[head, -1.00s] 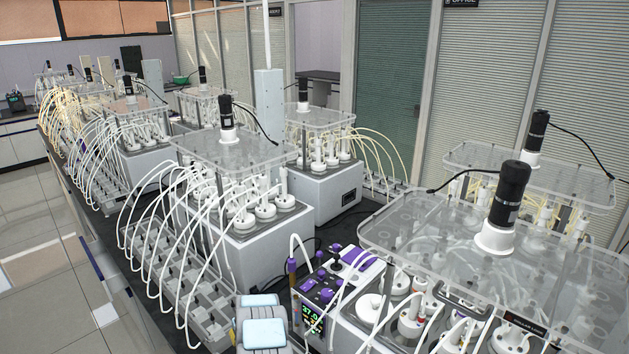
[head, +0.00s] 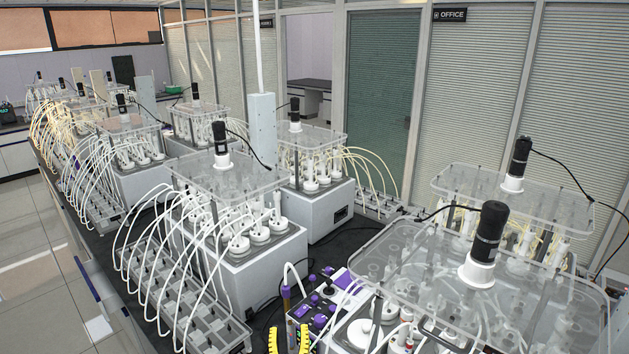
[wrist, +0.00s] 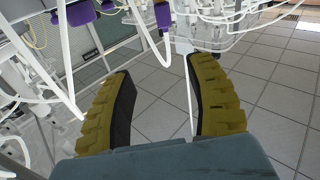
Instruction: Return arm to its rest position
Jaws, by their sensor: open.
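My gripper (wrist: 158,78) shows in the wrist view with its two yellow-and-black ribbed fingers spread apart. Floor tiles and a wall base show behind the gap. A thin white line crosses the gap; I cannot tell whether it is between the fingers or behind them. In the head view, the yellow fingertips of my gripper (head: 288,340) rise at the bottom edge, in front of the control box with purple knobs (head: 318,305). The rest of my arm is out of that view.
Reactors with clear lids and black motors (head: 488,232) stand right of my gripper. Purple fittings and tubes (wrist: 82,12) hang close in the wrist view. Open floor (head: 30,270) lies at far left.

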